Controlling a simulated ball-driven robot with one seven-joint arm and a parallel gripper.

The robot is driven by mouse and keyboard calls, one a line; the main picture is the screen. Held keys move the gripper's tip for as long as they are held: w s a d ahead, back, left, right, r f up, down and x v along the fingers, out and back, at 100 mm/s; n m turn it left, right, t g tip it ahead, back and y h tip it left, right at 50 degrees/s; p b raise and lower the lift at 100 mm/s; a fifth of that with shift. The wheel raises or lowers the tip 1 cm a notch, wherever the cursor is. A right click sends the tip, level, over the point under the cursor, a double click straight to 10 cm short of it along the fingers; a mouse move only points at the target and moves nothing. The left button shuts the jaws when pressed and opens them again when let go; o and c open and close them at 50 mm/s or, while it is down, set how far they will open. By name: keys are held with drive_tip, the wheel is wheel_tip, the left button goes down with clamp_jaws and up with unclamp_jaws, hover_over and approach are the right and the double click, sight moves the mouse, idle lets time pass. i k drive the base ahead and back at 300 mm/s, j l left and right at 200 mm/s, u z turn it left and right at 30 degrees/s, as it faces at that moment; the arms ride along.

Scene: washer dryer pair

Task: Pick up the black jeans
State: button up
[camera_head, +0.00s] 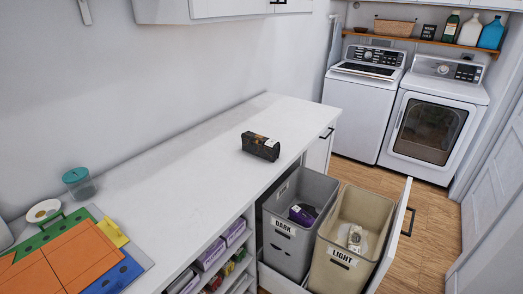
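A folded black item (260,146), which looks like the black jeans, lies on the white countertop (190,165) near its front edge.
An open drawer below the counter holds a grey "DARK" bin (282,238) with a purple item and a beige "LIGHT" bin (335,268) with a pale item. Flat coloured boards (75,258) and a teal-lidded jar (79,184) sit left. Washer (352,112) and dryer (433,125) stand behind.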

sight(267, 149)
drive_tip(key=i+j+z, duration=0.3)
drive_tip(key=i+j, duration=0.2)
drive_tip(key=i+j+z, duration=0.25)
drive_tip(key=i+j, duration=0.15)
drive_tip(key=j, duration=0.25)
